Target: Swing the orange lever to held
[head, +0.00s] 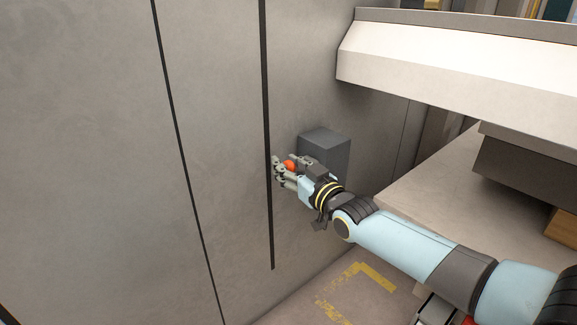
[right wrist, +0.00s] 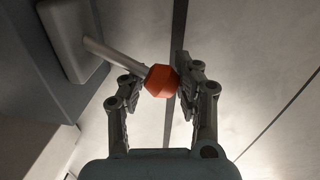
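The lever shows in the right wrist view as a pale metal rod (right wrist: 112,55) with an orange knob (right wrist: 161,80) at its end. The rod comes out of a grey plate on a grey box. In the head view the orange knob (head: 290,166) shows small among my right gripper's fingers, and the rod is hidden. My right gripper (right wrist: 159,84) has a finger on each side of the knob. Both fingertips appear to touch the knob, and the fingers look closed on it. It also shows in the head view (head: 286,168). My left gripper is not in view.
The grey box (head: 326,143) stands out from the tall grey panel wall (head: 225,130), which has dark vertical seams. A pale overhanging ledge (head: 440,62) and a worktop (head: 450,195) lie to the right. Yellow marking (head: 372,275) shows on the floor below.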

